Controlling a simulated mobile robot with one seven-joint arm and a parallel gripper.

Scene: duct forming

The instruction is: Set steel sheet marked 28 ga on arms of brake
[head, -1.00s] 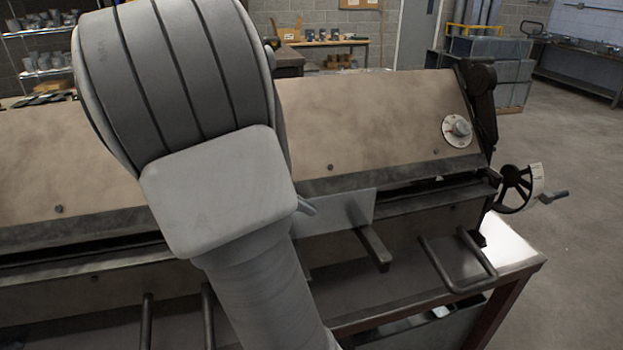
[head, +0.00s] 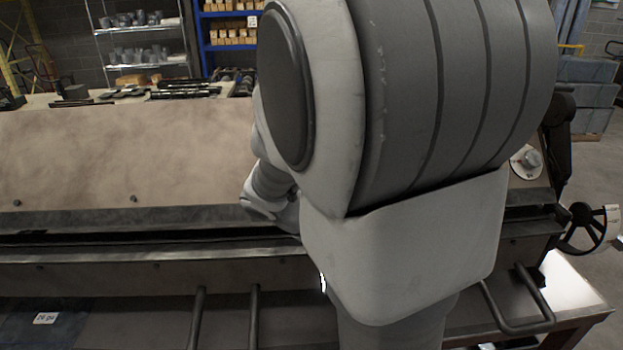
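The brake (head: 130,150) is a long tan and grey machine across the view. Two dark arms (head: 197,318) (head: 253,315) stick out from its front left of my arm, with no sheet on them. A bent bar (head: 530,310) shows at its right end. At the lower left a dark sheet (head: 70,332) carries a white label (head: 45,318); it seems to end in "ga", but I cannot read its number surely. No sheet clearly marked 28 ga shows. My own arm hides the middle of the brake, and my gripper is out of sight.
A handwheel (head: 588,235) and a dial (head: 527,161) are at the brake's right end. A bright table corner (head: 575,285) lies below them. Behind the brake, a bench holds dark bars (head: 185,90), with a wire shelf (head: 140,45) and a blue rack (head: 225,40) beyond.

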